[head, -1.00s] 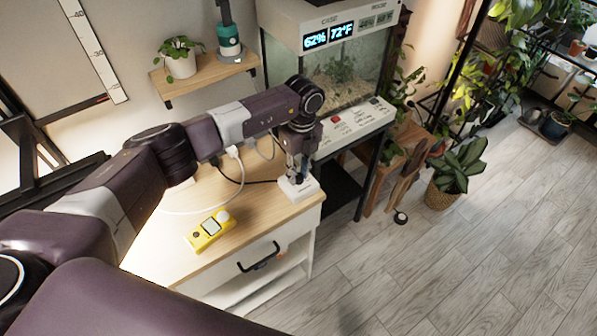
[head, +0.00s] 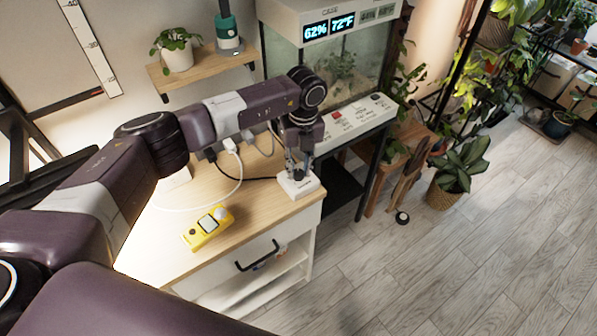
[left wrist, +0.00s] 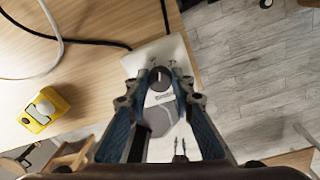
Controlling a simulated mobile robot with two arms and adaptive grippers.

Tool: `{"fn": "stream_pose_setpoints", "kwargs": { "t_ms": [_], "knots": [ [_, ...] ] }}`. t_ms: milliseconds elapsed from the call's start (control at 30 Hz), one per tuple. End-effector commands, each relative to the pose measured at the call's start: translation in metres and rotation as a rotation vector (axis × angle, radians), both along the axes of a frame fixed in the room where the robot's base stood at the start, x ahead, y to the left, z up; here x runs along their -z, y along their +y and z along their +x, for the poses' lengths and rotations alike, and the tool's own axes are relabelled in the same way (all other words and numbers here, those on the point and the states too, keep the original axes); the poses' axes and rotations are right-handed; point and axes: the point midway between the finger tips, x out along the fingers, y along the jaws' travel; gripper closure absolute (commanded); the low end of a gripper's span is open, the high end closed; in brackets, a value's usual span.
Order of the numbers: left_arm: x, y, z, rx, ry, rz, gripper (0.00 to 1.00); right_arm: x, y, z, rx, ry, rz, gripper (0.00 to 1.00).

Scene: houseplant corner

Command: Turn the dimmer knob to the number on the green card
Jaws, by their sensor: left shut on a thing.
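The dimmer is a white box (head: 308,186) at the right end of the wooden cabinet top, with a dark round knob on it. In the left wrist view the dimmer's pale base (left wrist: 172,48) lies under my fingers, and the black knob (left wrist: 160,77) with a light pointer line sits between the fingertips. My left gripper (head: 298,172) reaches down from above, shut on the knob; it also shows in the left wrist view (left wrist: 160,84). The scale on the dimmer is too small to read. I see no green card. My right gripper is not in view.
A yellow handheld device (head: 208,228) lies on the wooden top (head: 262,215) at the front left. White and black cables run across the back. A terrarium (head: 345,75) stands behind right; a potted plant (head: 445,195) stands on the floor.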

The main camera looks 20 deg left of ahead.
Motion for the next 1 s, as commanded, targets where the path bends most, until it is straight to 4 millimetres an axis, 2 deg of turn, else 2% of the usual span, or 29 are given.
{"fn": "stream_pose_setpoints", "kwargs": {
  "t_ms": [33,500,733,1000],
  "knots": [
    [0.003,-0.001,0.001,0.044,-0.003,-0.002,1.0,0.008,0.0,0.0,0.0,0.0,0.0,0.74],
    [0.002,-0.002,0.0,0.448,-0.002,-0.001,1.0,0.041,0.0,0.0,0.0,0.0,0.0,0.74],
    [0.001,-0.001,0.0,0.57,-0.003,-0.001,1.0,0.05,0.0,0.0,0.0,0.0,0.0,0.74],
    [0.0,-0.002,0.0,0.633,-0.001,-0.001,1.0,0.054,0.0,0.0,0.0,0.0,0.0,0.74]
  ]
}}
